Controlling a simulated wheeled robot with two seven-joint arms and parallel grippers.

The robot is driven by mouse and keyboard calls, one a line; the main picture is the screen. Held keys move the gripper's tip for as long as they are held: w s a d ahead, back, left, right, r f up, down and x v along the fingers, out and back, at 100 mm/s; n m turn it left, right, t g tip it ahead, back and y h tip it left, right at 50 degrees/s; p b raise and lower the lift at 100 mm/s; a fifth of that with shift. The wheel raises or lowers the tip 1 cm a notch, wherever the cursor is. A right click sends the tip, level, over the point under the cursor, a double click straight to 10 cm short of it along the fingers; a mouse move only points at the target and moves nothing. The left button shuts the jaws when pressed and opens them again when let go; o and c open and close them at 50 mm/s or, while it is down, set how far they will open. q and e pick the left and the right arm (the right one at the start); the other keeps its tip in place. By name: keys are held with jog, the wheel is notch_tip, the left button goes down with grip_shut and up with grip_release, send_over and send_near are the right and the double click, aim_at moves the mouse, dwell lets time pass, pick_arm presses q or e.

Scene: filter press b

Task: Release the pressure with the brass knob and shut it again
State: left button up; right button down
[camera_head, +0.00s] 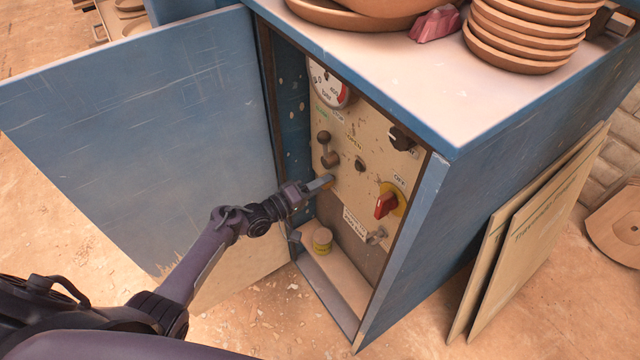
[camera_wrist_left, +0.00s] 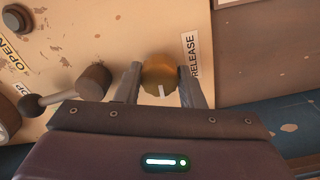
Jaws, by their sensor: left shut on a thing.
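The brass knob (camera_wrist_left: 160,76) sits on the cream control panel beside a RELEASE label (camera_wrist_left: 194,62). It shows a pale mark on its face in the left wrist view. My left gripper (camera_wrist_left: 159,84) has one finger on each side of the knob and is shut on it. In the head view my left gripper (camera_head: 322,183) reaches into the open blue cabinet at the panel's lower left, and it mostly hides the knob. The pressure gauge (camera_head: 327,84) is at the panel's top, and its needle is hard to read. My right gripper is not in view.
A lever (camera_head: 327,150) with a round end is near the knob. A red switch (camera_head: 386,205) and a black knob (camera_head: 400,139) are on the right. The open blue door (camera_head: 150,130) stands left. A small yellow tin (camera_head: 322,240) is on the cabinet floor.

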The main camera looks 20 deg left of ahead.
pick_arm(q)
jog(key=o, duration=1)
jog(key=v, duration=0.7)
jog(key=shift+s+a+p, duration=0.25)
jog(key=shift+s+p, duration=0.1)
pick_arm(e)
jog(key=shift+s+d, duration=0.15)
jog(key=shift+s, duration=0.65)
